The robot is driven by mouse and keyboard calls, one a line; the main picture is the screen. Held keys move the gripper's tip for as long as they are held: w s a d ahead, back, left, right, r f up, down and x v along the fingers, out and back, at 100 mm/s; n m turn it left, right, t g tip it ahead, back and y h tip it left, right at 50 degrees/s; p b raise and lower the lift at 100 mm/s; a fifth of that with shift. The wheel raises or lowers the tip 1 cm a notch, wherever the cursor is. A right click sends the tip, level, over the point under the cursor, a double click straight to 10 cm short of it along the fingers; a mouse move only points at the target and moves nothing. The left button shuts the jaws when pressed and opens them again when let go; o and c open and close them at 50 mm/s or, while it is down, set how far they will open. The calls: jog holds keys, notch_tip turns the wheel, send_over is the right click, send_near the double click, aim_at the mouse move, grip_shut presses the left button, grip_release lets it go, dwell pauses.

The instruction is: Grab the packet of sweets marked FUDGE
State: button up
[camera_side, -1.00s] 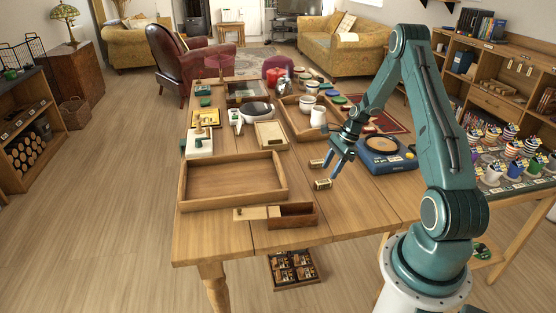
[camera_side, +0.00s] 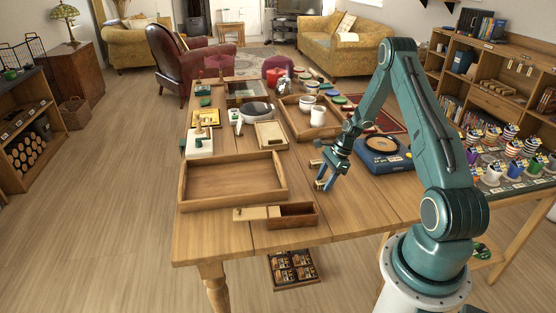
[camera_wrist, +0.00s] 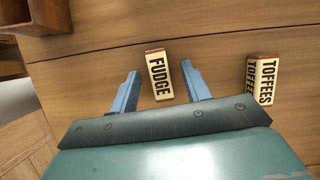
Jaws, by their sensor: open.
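The FUDGE packet (camera_wrist: 159,75) is a small block with a cream label and black letters, lying on the wooden table. In the wrist view it sits between the tips of my gripper (camera_wrist: 160,88), with a gap on each side. My gripper is open, its two blue fingers apart. In the side view my gripper (camera_side: 325,184) is low over the table, and its fingers largely cover the packet. A similar packet marked TOFFEES (camera_wrist: 262,80) lies to the right in the wrist view, clear of the fingers.
A small box with a sliding lid (camera_side: 298,218) and a large empty wooden tray (camera_side: 283,178) lie left of my gripper in the side view. A blue turntable-like device (camera_side: 398,163) stands to its right. Bare table (camera_side: 350,215) lies in front.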

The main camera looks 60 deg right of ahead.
aim_at(325, 181)
jog(key=shift+c, duration=0.5)
grip_shut()
jog(key=shift+r, duration=0.1)
notch_tip(325, 181, up, 20)
dwell(0.6)
dwell(0.4)
